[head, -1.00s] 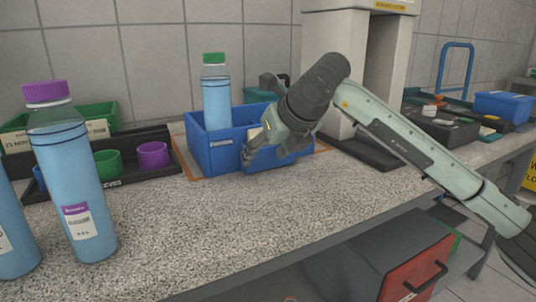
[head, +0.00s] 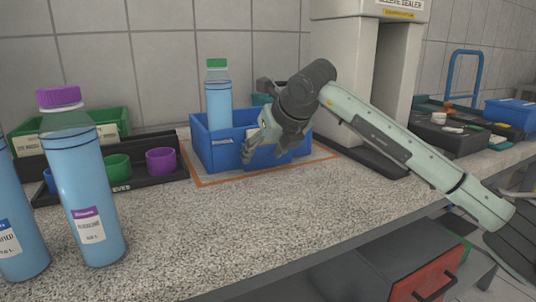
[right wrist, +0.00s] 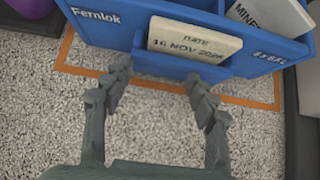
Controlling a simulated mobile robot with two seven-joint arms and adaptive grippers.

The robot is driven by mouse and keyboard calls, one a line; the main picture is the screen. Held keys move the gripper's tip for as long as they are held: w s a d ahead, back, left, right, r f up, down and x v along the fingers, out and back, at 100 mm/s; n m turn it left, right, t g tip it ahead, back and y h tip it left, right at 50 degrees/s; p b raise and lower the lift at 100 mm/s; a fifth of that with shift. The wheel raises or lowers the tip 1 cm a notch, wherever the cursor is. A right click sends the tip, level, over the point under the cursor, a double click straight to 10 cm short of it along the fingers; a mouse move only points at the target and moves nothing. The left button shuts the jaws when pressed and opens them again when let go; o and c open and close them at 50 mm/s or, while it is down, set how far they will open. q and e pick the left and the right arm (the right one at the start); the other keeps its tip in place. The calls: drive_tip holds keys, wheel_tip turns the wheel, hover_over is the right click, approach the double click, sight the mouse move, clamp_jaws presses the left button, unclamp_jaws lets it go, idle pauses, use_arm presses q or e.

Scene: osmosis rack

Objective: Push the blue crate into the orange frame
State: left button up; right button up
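The blue crate (head: 217,152) stands upright on the counter against the back, with a green-capped blue bottle (head: 218,105) in it. The orange frame (head: 265,174) is a flat outline on the counter. Its left and front lines show, and a strip of counter lies between the front line and the crate; its back side is hidden. My right gripper (head: 262,148) is at the crate's front face. In the right wrist view the gripper (right wrist: 160,78) has its fingers apart with nothing between them, the tips at the label holder (right wrist: 190,45). Contact is unclear. My left gripper is out of view.
Large purple-capped bottles (head: 84,195) stand at the near left. A black tray (head: 125,187) with coloured cups lies left of the frame. A sealer machine (head: 345,75) stands to the right. The counter's front middle is clear.

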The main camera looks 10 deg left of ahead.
drive_tip(key=shift+w+a, duration=0.35)
drive_tip(key=shift+w, duration=0.1)
drive_tip(key=shift+w+a, duration=0.65)
drive_tip(key=shift+w, duration=0.25)
